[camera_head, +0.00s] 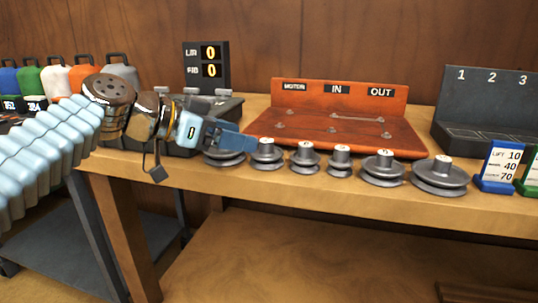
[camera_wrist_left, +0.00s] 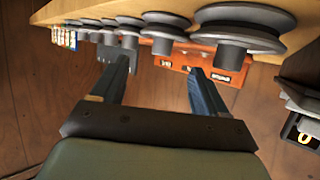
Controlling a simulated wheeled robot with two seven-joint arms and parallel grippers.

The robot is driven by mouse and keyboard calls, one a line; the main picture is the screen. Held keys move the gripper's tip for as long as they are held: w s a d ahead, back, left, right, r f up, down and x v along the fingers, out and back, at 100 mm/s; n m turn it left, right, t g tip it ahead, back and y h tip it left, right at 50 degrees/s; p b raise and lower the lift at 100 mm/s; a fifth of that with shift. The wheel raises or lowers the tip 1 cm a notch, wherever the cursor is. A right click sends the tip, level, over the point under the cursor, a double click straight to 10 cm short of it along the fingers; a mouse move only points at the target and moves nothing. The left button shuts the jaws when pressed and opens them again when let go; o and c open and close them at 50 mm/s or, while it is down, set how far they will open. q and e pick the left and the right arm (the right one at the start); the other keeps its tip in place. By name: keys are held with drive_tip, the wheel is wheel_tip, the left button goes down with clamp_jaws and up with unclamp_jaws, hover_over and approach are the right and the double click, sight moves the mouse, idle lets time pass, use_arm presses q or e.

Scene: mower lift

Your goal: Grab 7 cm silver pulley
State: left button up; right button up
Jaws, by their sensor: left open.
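Several silver-grey pulleys stand in a row along the table's front edge. In the head view the leftmost pulley (camera_head: 224,158) is partly hidden by my left gripper (camera_head: 243,143). To its right come a second pulley (camera_head: 267,154), a third (camera_head: 305,159), a small one (camera_head: 340,161), a wider one (camera_head: 382,169) and the widest at the right (camera_head: 440,177). I cannot read sizes, so I cannot tell which is 7 cm. My left gripper is open and empty; in the left wrist view its fingers (camera_wrist_left: 160,65) point toward the row, with a large pulley (camera_wrist_left: 246,20) nearby. My right gripper is not in view.
Behind the row lies a red board (camera_head: 400,137) marked IN and OUT. A black display (camera_head: 206,68) reads zeros. A dark numbered rack (camera_head: 488,95) and a blue card stand (camera_head: 497,180) are at the right. Coloured weights (camera_head: 55,78) stand at the left.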

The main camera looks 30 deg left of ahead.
sight(267, 140)
use_arm(q)
drive_tip(key=x, duration=0.8)
drive_tip(key=shift+a+p, duration=0.2)
drive_tip(key=shift+p, duration=0.1)
drive_tip(key=c, duration=1)
drive_tip(key=shift+o, duration=0.2)
